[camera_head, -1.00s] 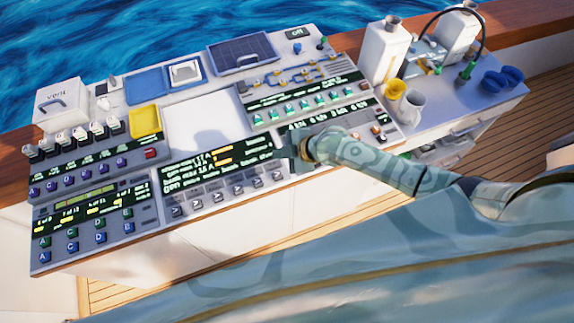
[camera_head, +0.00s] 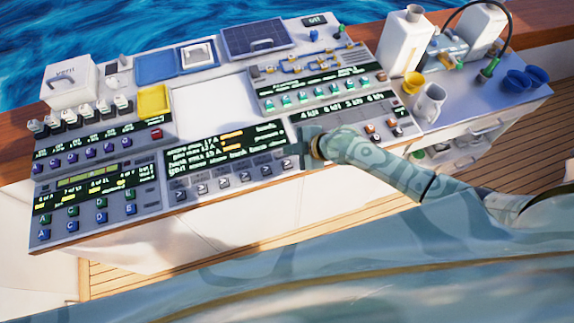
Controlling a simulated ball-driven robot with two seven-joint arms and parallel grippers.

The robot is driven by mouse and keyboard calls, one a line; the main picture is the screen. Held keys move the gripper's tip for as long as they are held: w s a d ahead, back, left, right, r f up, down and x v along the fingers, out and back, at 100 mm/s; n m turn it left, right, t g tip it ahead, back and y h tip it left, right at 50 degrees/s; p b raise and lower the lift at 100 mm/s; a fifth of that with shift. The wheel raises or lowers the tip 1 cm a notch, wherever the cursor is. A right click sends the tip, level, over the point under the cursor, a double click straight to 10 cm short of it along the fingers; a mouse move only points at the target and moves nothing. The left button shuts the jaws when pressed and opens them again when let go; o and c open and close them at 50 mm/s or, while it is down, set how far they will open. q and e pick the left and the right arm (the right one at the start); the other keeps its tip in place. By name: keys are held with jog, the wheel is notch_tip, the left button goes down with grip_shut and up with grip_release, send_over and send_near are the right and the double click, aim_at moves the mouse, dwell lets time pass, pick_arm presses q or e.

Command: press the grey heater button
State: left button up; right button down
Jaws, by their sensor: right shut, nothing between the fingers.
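The lettering is too small to tell which button is the heater one. My right gripper (camera_head: 304,150) is shut and empty, at the seam between these two panels, just right of the grey row's right end. It hides part of the right panel. I cannot tell whether it touches the surface. My left gripper is not in view.
A panel with a row of green buttons (camera_head: 310,95) lies behind my gripper. At the right, a side table (camera_head: 455,105) holds white canisters (camera_head: 404,42), a white jug (camera_head: 429,103), and yellow and blue cups. A white box (camera_head: 70,86) stands at the far left.

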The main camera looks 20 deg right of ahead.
aim_at(285, 161)
jog(key=shift+f+b, duration=1.35)
jog(key=shift+f, duration=0.65)
dwell(0.3)
jog(key=shift+f+b, duration=0.4)
jog(key=shift+f, duration=0.05)
jog(key=shift+f+b, duration=0.7)
jog(key=shift+f, duration=0.05)
dwell(0.8)
jog(key=shift+r, duration=0.1)
jog(key=shift+r+p, duration=1.05)
jog(key=shift+r, duration=0.1)
notch_tip(285, 161, up, 5)
jog(key=p, duration=0.4)
